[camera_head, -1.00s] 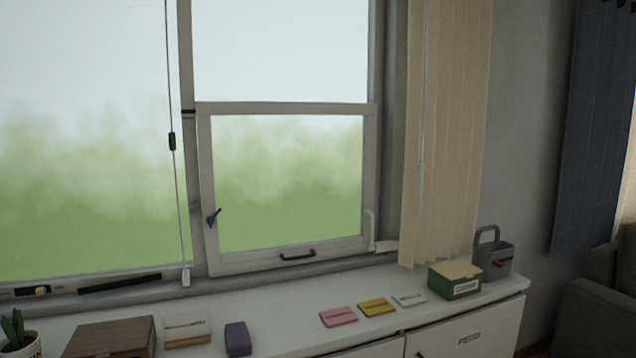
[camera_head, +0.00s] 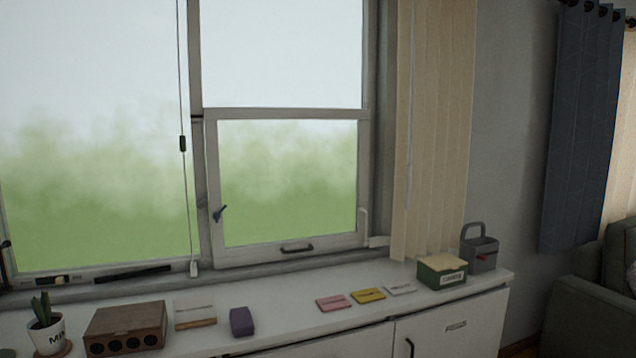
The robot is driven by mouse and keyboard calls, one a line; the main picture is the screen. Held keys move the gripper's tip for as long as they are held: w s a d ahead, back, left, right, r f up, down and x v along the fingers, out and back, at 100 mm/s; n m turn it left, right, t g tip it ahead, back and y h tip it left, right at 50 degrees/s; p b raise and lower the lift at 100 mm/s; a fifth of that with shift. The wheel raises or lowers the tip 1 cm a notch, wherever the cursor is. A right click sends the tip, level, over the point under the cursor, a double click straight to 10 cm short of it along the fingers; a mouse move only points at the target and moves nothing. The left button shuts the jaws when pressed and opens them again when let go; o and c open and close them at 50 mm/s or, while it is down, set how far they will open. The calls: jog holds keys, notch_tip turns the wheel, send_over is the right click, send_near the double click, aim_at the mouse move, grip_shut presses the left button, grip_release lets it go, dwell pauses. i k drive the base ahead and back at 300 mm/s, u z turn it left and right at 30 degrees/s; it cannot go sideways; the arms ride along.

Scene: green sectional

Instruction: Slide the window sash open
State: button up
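The window sash (camera_head: 290,112) is a light-framed lower pane on the right half of the window. Its bottom rail sits at the sill, so it looks closed. A dark pull handle (camera_head: 297,248) is fixed at the middle of the bottom rail. A white lever or bracket (camera_head: 364,224) is at the lower right of the frame. My gripper is not in view.
A white cabinet (camera_head: 280,284) runs below the window. On it stand a potted plant (camera_head: 46,330), a brown box (camera_head: 126,328), a purple block (camera_head: 242,321), small cards (camera_head: 368,295), a green box (camera_head: 441,271) and a grey caddy (camera_head: 479,250). A blind cord (camera_head: 183,143) hangs left of the sash.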

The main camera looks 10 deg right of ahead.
aim_at(252, 253)
jog(key=k, duration=0.55)
jog(key=u, duration=0.25)
jog(key=i, duration=0.9)
jog(key=u, duration=0.7)
